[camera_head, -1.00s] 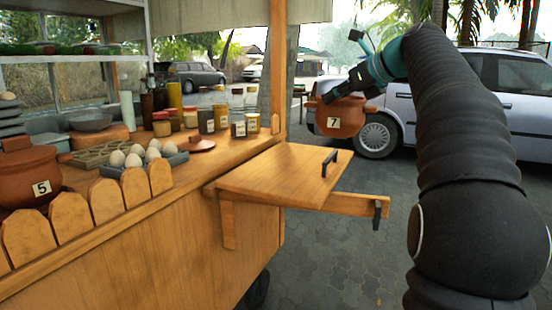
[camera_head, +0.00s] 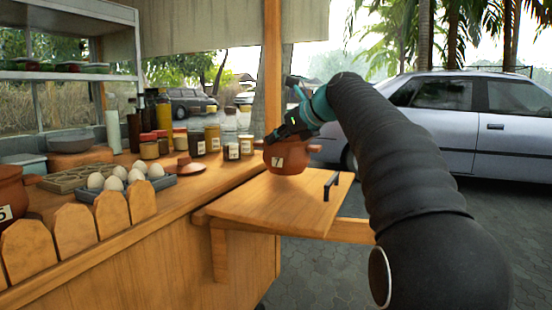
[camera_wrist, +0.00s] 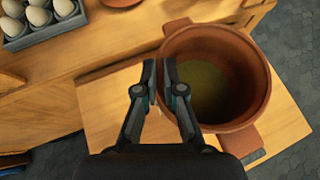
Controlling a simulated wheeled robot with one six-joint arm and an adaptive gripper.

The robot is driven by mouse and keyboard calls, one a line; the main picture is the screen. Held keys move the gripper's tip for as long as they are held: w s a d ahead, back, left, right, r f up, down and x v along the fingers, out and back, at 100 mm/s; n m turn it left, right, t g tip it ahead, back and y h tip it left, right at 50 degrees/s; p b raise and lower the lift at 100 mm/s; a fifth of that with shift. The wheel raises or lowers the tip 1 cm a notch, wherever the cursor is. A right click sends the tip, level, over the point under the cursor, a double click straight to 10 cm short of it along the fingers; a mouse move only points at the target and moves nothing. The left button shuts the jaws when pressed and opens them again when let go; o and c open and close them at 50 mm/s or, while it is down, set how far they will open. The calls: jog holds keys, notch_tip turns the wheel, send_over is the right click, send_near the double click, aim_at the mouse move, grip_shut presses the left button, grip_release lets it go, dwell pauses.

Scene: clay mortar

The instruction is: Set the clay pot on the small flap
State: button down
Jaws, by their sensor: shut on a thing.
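The brown clay pot (camera_head: 287,157) bears a label 7 and is upright over the far part of the small wooden flap (camera_head: 262,202). I cannot tell whether its base touches the flap or hangs just above it. My gripper (camera_head: 274,138) is shut on the pot's rim. In the wrist view, the fingers of my gripper (camera_wrist: 160,72) pinch the left rim of the pot (camera_wrist: 262,85), which is open at the top. The flap (camera_wrist: 105,105) shows bare to the left of the pot.
The counter left of the flap holds jars (camera_head: 213,138), a clay lid (camera_head: 189,166) and an egg tray (camera_head: 168,181). Another clay pot (camera_head: 10,195) stands at the left edge. A black handle (camera_head: 331,185) rises at the flap's right edge. The flap's near part is clear.

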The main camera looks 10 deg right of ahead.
aim_at(280, 150)
jog(key=shift+f+b, duration=1)
jog(key=shift+f, duration=1)
jog(key=c, duration=1.3)
grip_release()
jog(key=shift+f, duration=0.15)
jog(key=shift+s+d+r, duration=0.15)
jog(key=shift+s+r, duration=0.05)
jog(key=shift+r, duration=0.1)
jog(key=p+v, duration=0.2)
jog(key=v, duration=0.9)
jog(key=shift+s, duration=0.3)
